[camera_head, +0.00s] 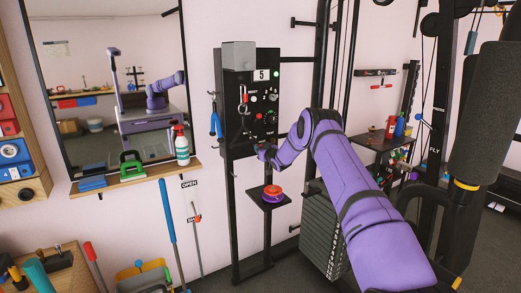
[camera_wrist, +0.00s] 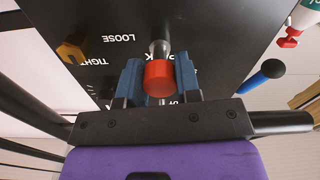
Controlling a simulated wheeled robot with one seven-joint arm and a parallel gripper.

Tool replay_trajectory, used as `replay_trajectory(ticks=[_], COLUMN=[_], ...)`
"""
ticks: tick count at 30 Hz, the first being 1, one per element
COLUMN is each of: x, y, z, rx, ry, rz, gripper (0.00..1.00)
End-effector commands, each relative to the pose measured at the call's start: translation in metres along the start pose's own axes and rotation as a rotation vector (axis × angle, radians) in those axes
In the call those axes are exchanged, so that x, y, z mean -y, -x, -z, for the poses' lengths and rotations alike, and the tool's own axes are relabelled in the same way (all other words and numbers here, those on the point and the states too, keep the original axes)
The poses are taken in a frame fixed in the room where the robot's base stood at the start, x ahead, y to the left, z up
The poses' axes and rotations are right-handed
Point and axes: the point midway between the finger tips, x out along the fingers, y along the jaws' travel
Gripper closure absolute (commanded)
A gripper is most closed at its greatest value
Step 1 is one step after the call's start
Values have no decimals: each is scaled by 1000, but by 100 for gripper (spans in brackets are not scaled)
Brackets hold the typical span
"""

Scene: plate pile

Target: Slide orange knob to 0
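In the wrist view an orange-red cylindrical knob (camera_wrist: 158,79) sticks out from the black panel (camera_wrist: 220,30) on a metal shaft. My gripper (camera_wrist: 159,80) has its two blue fingers on either side of this knob, close against its sides. I cannot tell whether they press on it. A yellow-orange knob (camera_wrist: 72,49) sits to the left by the upside-down words LOOSE and TIGHT. In the head view my gripper (camera_head: 262,150) is at the lower part of the black panel (camera_head: 262,70), which carries a "5" label. The 0 mark is not readable.
In the wrist view a blue ball-ended handle (camera_wrist: 262,73) stands right of the fingers.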

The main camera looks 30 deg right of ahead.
Motion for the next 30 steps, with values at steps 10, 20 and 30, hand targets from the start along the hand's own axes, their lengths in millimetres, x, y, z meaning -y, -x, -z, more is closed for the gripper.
replay_trajectory(ticks=[10, 20, 30], x=[0, -1, 0], y=[0, 19, 76], z=[-1, -1, -1], rx=[1, 3, 4], ry=[0, -2, -1], rz=[0, -1, 0], gripper=[43, 43, 43])
